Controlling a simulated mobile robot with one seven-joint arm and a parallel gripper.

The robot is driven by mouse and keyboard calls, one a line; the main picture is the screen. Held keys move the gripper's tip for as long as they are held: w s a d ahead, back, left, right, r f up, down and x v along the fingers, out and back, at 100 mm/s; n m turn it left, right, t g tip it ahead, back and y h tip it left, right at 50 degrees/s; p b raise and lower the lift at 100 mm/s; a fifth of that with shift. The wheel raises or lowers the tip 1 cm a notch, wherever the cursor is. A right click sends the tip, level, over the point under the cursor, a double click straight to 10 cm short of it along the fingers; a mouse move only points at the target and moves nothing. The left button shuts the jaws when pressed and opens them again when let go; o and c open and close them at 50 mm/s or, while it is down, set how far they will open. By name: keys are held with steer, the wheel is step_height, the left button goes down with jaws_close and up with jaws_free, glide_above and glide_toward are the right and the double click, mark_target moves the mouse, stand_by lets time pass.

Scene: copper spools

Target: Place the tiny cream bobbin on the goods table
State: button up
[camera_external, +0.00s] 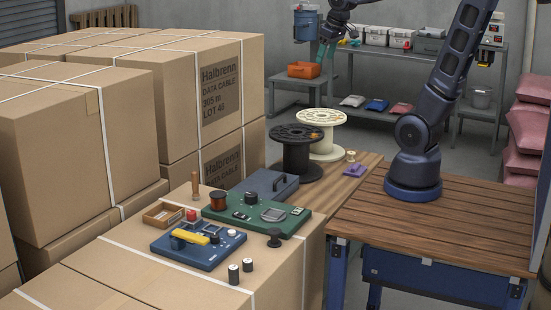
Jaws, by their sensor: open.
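My gripper (326,46) is at the top of the view, open, with its fingers pointing down and nothing seen between them. It is high above the large spools and small in the picture. A tiny cream bobbin-like piece (351,155) stands by a purple item on the wooden surface (345,180) right of the spools; it is too small to identify for certain. A large cream spool (322,148) stands behind a large black spool (297,170). I cannot tell for certain which surface is the goods table.
Tall stacked cartons (60,130) fill the left. The brown plank bench (450,220) around my base is clear. Grey shelving (400,65) stands behind.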

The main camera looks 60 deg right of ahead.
steer(key=s+a+f+n, duration=0.1)
steer(key=s+a+f, duration=0.1)
steer(key=s+a, duration=0.4)
steer(key=s, duration=0.5)
steer(key=shift+s+a+t+y, duration=0.2)
steer(key=shift+s+t+y, duration=0.1)
steer(key=shift+t+y, duration=0.1)
stand_by(2.2)
